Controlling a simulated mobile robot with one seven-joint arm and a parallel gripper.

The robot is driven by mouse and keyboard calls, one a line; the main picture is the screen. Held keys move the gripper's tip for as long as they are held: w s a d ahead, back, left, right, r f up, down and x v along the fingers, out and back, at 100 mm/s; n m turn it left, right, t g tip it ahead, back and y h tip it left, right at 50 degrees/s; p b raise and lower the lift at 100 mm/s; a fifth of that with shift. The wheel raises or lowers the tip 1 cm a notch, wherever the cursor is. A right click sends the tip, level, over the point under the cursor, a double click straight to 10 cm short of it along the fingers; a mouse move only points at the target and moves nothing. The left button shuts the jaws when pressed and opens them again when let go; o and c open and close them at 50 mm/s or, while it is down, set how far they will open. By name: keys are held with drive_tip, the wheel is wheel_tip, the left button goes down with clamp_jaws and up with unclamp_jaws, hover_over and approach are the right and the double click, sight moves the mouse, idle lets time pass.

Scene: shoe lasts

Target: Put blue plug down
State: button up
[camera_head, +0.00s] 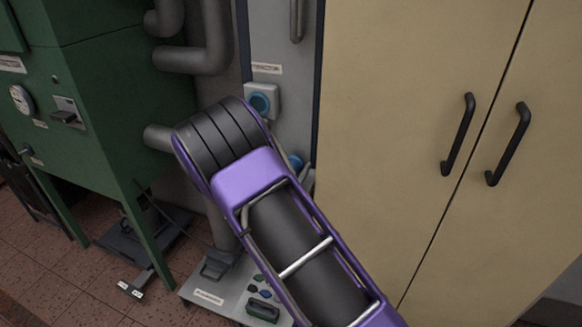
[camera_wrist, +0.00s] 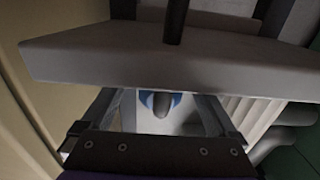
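In the head view a blue round part (camera_head: 296,162) shows at the right edge of my purple arm, mostly hidden by it; I cannot tell whether it is the plug. A blue socket-like fitting (camera_head: 261,103) sits on a grey box on the wall panel above. In the wrist view a blue ring with a grey stem (camera_wrist: 160,103), possibly the blue plug, shows between the fingers of my gripper (camera_wrist: 160,112), its top cut off by a pale slab. The fingers stand wide apart, with gaps on both sides of the blue part. Contact is not visible.
The pale slab (camera_wrist: 170,60) crosses the wrist view close up. A beige cabinet (camera_head: 400,110) stands right, a green machine (camera_head: 105,110) left, with grey pipes (camera_head: 205,55) between. A grey base plate (camera_head: 215,296) with small items lies low down.

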drive_tip(key=shift+r+p, duration=0.45)
drive_tip(key=shift+p, duration=0.05)
drive_tip(key=shift+r+p, duration=0.5)
drive_tip(key=shift+p, duration=0.05)
drive_tip(key=v, duration=1.2)
drive_tip(key=shift+f, duration=0.4)
